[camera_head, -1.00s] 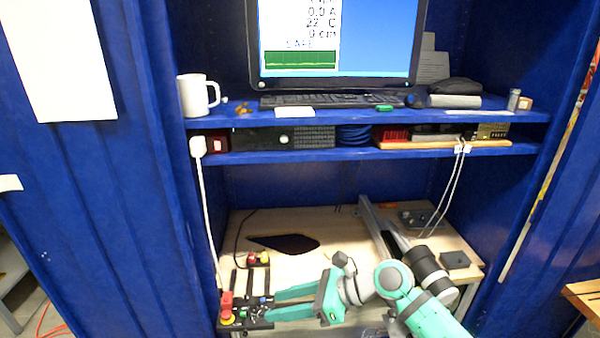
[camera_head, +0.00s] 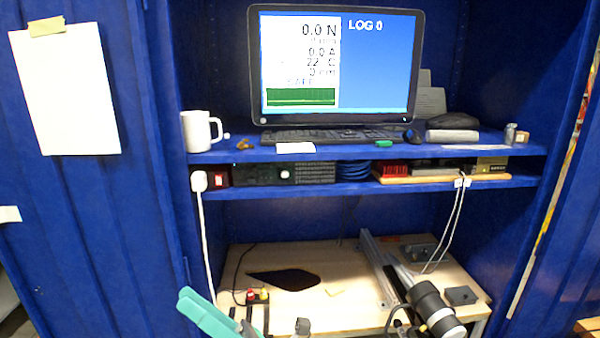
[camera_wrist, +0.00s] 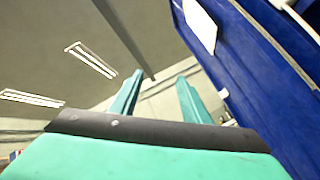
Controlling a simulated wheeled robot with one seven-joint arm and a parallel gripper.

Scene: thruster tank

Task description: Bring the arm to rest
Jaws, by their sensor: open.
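My gripper (camera_wrist: 159,80) shows in the wrist view with its two teal fingers apart and nothing between them. The wrist view looks past the fingers at a grey surface with bright light strips and the blue cabinet side (camera_wrist: 285,100). In the head view, a teal part of my gripper (camera_head: 206,312) rises at the bottom edge, in front of the control box area at the left of the wooden bench (camera_head: 350,312). Most of my arm is below the head view. The control box is largely hidden or cut off.
A black cylindrical device (camera_head: 434,305) on a metal rail stands at the bench's right. A dark flat shape (camera_head: 284,280) lies on the bench. Above are shelves with a monitor (camera_head: 335,65), a white mug (camera_head: 200,130) and a keyboard (camera_head: 335,134). A white cable (camera_head: 205,240) hangs at left.

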